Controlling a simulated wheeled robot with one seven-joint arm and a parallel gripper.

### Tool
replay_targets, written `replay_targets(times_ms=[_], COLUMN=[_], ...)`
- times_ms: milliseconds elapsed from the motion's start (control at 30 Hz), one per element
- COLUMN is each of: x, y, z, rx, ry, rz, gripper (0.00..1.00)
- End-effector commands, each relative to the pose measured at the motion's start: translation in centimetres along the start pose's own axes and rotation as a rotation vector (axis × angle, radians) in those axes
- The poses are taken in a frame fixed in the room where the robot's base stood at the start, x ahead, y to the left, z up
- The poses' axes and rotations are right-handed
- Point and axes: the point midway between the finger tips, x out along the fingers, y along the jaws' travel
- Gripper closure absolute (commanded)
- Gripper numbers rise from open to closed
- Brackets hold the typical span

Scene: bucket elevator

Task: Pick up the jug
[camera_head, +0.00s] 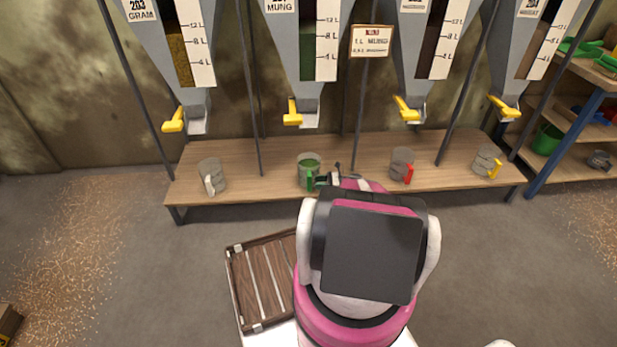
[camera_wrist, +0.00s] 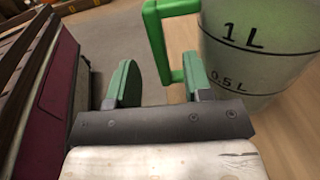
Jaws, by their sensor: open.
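A grey jug with a green handle (camera_head: 309,161) stands upright on the wooden bench, under the second hopper. The wrist view shows the jug's wall (camera_wrist: 262,45) with 1 L and 0.5 L marks, and its green handle (camera_wrist: 155,45) sticking out to the left. My gripper (camera_head: 325,180) is at the jug's handle side, partly hidden by my arm in the head view. In the wrist view my gripper (camera_wrist: 160,82) is open, and the handle's upright bar appears between its two green-padded fingers. I cannot tell whether either finger touches it.
Similar jugs with a white handle (camera_head: 211,177), a red handle (camera_head: 402,164) and a yellow handle (camera_head: 487,160) stand along the bench (camera_head: 260,185). Hoppers with yellow levers (camera_head: 292,113) hang above. A slatted wooden crate (camera_head: 262,275) is left of my arm. Shelves (camera_head: 575,165) stand at right.

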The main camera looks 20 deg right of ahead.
Motion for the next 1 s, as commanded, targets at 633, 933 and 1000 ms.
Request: replay_targets(times_ms=[633,933,1000], x=[6.7,6.8,6.8], y=[0.1,0.1,0.1], z=[-0.2,-0.2,-0.2], rx=[-0.001,-0.001,-0.001], ry=[0.001,0.002,0.002], rz=[0.001,0.0,0.0], gripper=[0.54,0.77,0.99])
